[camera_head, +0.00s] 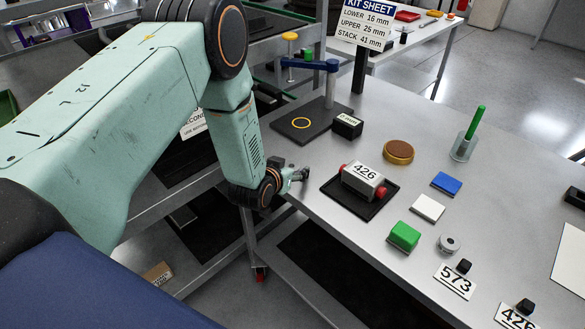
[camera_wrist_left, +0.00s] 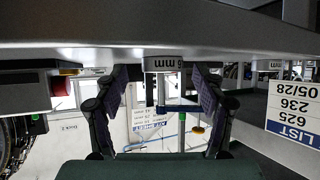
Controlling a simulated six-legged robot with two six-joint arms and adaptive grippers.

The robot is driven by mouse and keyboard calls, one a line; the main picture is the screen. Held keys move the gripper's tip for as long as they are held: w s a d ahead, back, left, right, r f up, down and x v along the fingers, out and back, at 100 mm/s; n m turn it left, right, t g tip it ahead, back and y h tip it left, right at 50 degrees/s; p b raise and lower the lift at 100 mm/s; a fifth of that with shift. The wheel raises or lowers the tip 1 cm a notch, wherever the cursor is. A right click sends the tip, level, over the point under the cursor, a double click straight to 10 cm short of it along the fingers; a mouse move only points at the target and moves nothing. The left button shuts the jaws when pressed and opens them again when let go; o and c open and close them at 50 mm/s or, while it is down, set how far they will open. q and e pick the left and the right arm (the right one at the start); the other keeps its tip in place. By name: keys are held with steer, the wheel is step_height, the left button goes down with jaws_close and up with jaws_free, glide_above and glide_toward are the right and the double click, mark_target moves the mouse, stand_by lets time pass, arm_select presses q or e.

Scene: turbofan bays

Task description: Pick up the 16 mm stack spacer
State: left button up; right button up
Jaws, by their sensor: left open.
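A small dark block with a white label ending in "mm" (camera_head: 347,126) sits on the grey table beside a black base plate. Its size number is too small to read in the head view. In the wrist view, a labelled block reading about "6 mm" (camera_wrist_left: 163,64) shows ahead, between the fingers; I cannot tell for sure that it is the same block. My left gripper (camera_head: 299,174) is at the table's near left edge, short of the block and apart from it. In the wrist view its two fingers (camera_wrist_left: 160,95) are spread and empty. My right gripper is out of view.
A black tray (camera_head: 338,204) holds a grey block marked 426 with red knobs. The black base plate (camera_head: 301,124) carries a post with a blue arm. A brown disc (camera_head: 398,152), green block (camera_head: 404,236) and blue pad (camera_head: 446,183) lie to the right. A kit sheet (camera_head: 366,20) stands behind.

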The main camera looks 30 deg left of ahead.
arm_select(q)
steer(key=shift+a+f, duration=0.15)
steer(key=shift+a, duration=0.1)
steer(key=c, duration=0.4)
steer(key=shift+d, duration=0.2)
steer(key=c, duration=0.6)
steer(key=shift+w+a, duration=0.1)
steer(key=shift+a, duration=0.05)
steer(key=c, duration=0.4)
steer(key=shift+r, duration=0.2)
